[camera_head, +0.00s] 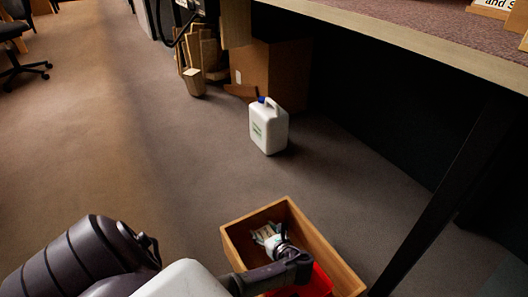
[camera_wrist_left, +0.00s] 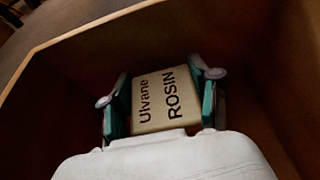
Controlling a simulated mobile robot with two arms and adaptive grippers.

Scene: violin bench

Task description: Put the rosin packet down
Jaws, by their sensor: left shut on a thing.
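The rosin packet (camera_wrist_left: 161,98) is a pale box with dark lettering "Ulvane ROSIN". In the left wrist view it sits between the two teal-padded fingers of my left gripper (camera_wrist_left: 161,92), which is shut on it. In the head view my left gripper (camera_head: 268,236) reaches down inside a wooden crate (camera_head: 233,243) on the floor. The packet's underside is hidden, so I cannot tell whether it touches the crate's bottom. My right gripper is in neither view.
A red thing (camera_head: 318,284) lies in the near part of the crate. A white jug (camera_head: 269,127) with a blue cap stands on the floor beyond it. A cardboard box (camera_head: 275,75) is farther back under the bench (camera_head: 430,48).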

